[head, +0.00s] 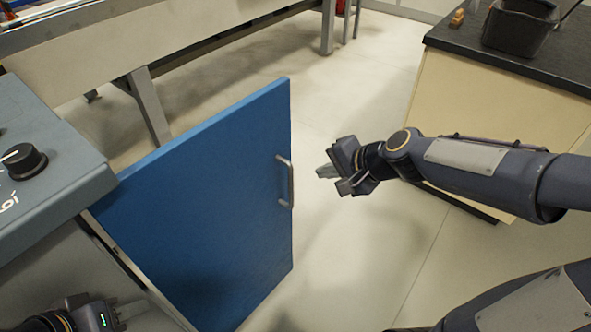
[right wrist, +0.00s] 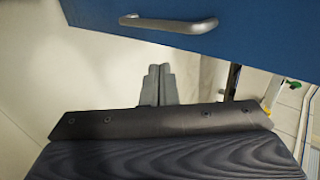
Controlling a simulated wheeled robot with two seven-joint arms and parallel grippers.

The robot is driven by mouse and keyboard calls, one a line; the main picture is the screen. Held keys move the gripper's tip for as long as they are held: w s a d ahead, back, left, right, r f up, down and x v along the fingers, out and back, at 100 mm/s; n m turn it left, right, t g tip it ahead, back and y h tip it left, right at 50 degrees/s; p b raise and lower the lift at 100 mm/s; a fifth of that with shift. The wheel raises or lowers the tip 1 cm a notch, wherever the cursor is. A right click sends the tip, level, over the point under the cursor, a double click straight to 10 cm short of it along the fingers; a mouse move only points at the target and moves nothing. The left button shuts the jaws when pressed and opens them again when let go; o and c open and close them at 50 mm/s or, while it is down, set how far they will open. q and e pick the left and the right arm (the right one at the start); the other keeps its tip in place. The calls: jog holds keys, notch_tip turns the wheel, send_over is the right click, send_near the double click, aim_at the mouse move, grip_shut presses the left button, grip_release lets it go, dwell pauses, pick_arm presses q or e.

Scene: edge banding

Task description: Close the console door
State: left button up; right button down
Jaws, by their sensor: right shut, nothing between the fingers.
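The blue console door (head: 215,205) stands open in the head view, swung out from the grey console (head: 45,140) on the left. Its silver handle (head: 286,181) is on the door's free edge side; the handle also shows at the top of the right wrist view (right wrist: 168,23). My right gripper (head: 322,172) is just right of the handle, apart from it, with its fingers shut and empty; the fingers show in the right wrist view (right wrist: 158,84). My left gripper (head: 122,314) is at the bottom left, by the console opening, partly cut off; its finger opening is unclear.
A cabinet with a black top (head: 500,65) stands at the right, carrying a dark bin (head: 518,28) and a small orange-brown item (head: 457,18). A long machine frame (head: 150,60) runs along the back. The floor (head: 350,240) right of the door is clear.

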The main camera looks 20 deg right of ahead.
jog(key=w+a+f, duration=0.4)
jog(key=w, duration=0.2)
jog(key=shift+w+a, duration=0.4)
jog(key=shift+w, duration=0.1)
